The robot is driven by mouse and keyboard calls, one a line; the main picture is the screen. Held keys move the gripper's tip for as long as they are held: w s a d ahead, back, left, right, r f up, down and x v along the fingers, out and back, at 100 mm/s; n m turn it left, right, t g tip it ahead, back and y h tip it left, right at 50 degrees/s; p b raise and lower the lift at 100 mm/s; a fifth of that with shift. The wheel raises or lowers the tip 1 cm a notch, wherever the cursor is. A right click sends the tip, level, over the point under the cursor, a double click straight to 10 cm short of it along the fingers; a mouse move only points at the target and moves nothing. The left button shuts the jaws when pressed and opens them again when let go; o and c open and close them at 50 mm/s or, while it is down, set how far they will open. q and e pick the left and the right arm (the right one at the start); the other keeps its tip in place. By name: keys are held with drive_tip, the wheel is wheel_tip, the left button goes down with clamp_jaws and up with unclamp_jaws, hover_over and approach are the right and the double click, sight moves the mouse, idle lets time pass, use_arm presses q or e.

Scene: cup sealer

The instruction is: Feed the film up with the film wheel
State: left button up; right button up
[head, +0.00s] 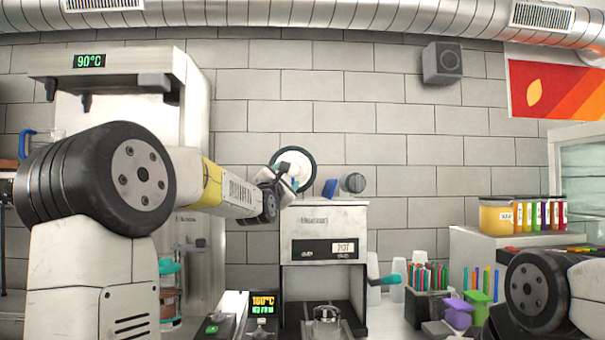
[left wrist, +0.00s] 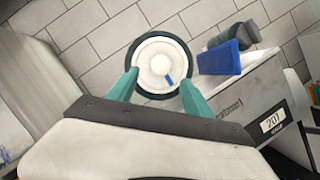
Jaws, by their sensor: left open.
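The film wheel (head: 302,157), a white disc with a dark rim, sits at the top of the cup sealer (head: 322,220), near its left side. In the left wrist view the wheel (left wrist: 160,50) faces me, with a short blue mark low on its face. My left gripper (head: 286,180) is just in front of the wheel and partly hides it in the head view. In the left wrist view its teal fingers (left wrist: 159,78) are spread, one at each lower side of the wheel. I cannot tell whether they touch its rim. My right gripper is out of view.
A blue block (head: 330,188) and a grey cylinder (head: 354,183) are on the sealer top, right of the wheel. A teal handle (head: 392,279) sticks out at the sealer's right. A tall machine (head: 195,110) stands to the left. Cups and pens crowd the counter at right.

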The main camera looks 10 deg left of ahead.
sight(292, 171)
use_arm(q)
drive_tip(key=x, duration=0.7)
drive_tip(key=shift+w, duration=0.15)
clamp_jaws()
